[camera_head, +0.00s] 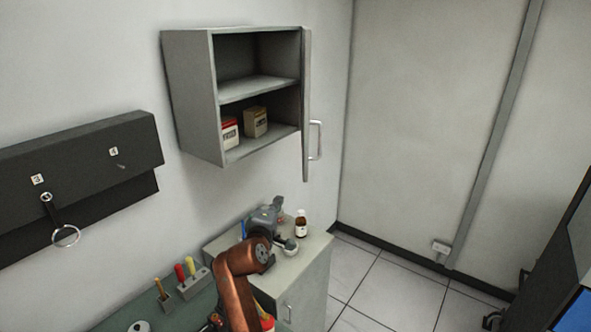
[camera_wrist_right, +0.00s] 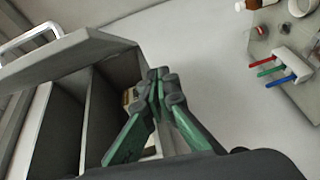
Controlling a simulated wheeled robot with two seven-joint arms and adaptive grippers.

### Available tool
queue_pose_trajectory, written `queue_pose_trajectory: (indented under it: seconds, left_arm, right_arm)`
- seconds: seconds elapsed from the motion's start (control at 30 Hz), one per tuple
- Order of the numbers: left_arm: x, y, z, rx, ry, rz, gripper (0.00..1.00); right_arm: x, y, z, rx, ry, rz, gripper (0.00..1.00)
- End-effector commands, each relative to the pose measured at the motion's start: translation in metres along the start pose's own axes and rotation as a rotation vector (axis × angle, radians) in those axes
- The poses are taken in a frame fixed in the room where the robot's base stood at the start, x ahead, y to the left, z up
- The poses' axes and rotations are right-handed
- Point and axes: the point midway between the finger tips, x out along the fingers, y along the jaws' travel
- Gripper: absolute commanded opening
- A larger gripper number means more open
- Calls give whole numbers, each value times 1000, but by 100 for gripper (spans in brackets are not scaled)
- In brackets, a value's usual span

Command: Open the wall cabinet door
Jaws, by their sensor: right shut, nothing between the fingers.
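The grey wall cabinet (camera_head: 190,95) hangs on the wall with its front open. Its door (camera_head: 307,105) stands swung out at the right side, seen nearly edge-on, with a metal handle (camera_head: 319,140). In the right wrist view the door (camera_wrist_right: 75,55) and handle (camera_wrist_right: 28,38) are at upper left, beside the cabinet's open inside. My right gripper (camera_head: 277,208) is below the cabinet in the head view, apart from the door. Its green fingers (camera_wrist_right: 160,82) are shut with nothing between them. My left gripper is out of view.
Two small boxes (camera_head: 256,122) stand on the cabinet's lower shelf. Below are a counter (camera_head: 318,245) with a brown bottle (camera_head: 301,224) and a tool holder (camera_head: 183,290) with coloured handles. A dark wall panel (camera_head: 90,150) is at left. The floor at right is mostly clear.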

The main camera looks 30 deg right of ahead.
Motion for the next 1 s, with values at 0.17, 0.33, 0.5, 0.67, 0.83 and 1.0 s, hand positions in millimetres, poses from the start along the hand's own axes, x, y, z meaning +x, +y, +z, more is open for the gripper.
queue_pose_trajectory:
  seconds: [0.17,0.33,0.5,0.67,0.83,1.0]
  left_arm:
    - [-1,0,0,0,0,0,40]
    - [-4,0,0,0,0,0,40]
    - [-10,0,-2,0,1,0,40]
    - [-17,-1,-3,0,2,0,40]
    - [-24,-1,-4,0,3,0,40]
    - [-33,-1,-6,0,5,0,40]
  right_arm:
    - [-18,65,-11,-55,-28,74,0]
    - [-13,78,-12,-73,-39,88,0]
    - [14,81,-10,-74,-39,87,0]
    - [47,85,-10,-73,-38,89,0]
    - [81,87,-8,-71,-37,88,0]
    - [83,89,17,-68,-36,88,0]
